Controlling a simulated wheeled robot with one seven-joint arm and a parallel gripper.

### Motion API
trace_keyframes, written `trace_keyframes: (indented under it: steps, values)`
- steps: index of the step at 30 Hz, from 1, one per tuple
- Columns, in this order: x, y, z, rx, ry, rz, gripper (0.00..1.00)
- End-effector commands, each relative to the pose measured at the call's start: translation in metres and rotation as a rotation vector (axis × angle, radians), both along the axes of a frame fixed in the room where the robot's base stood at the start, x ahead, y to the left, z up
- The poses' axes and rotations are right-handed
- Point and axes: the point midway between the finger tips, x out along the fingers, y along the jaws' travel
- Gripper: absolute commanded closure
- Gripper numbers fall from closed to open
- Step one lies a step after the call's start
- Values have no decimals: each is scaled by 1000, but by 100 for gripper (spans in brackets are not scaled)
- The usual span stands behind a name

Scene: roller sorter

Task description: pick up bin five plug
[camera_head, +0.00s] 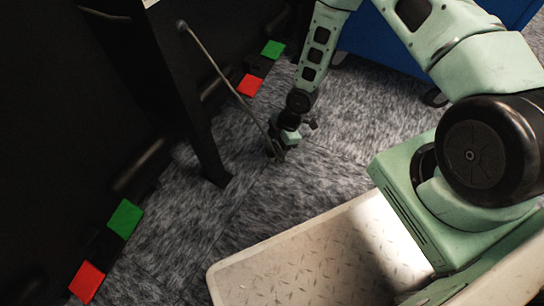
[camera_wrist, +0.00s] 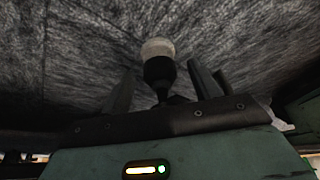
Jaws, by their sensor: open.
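My gripper (camera_head: 278,152) points down close to the carpet in the head view, beside a thin grey cable that hangs slantwise to it. In the wrist view my gripper (camera_wrist: 161,72) is open, with one finger on each side of a black piece with a pale rounded end (camera_wrist: 158,49). This piece looks like the plug, but I cannot tell for certain. I cannot tell whether it touches the fingers or the carpet. In the head view the plug cannot be made out at the gripper.
A dark post (camera_head: 205,150) stands on the carpet left of my gripper. Red (camera_head: 249,85) and green (camera_head: 273,49) blocks line the dark machine at left, with another green (camera_head: 125,218) and red (camera_head: 87,281) pair nearer. A blue cabinet (camera_head: 375,40) stands behind. Carpet around the gripper is clear.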

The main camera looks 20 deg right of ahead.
Motion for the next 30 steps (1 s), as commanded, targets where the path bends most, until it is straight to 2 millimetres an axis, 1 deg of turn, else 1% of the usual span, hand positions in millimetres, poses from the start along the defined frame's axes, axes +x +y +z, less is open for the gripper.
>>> trace_keyframes:
  steps: [1,3,12,14,15,18,19,20,26,30]
  values:
    - [0,4,-14,0,0,2,38]
    - [0,6,-19,0,1,0,38]
    - [0,8,-20,0,1,-1,38]
    - [0,8,-20,0,1,-1,55]
    - [0,8,-20,0,1,-1,66]
    - [0,8,-20,0,1,0,91]
    - [0,8,-20,0,1,-1,91]
    - [0,8,-20,0,1,0,95]
    - [0,8,-19,0,1,0,95]
    - [0,8,-12,0,1,0,95]
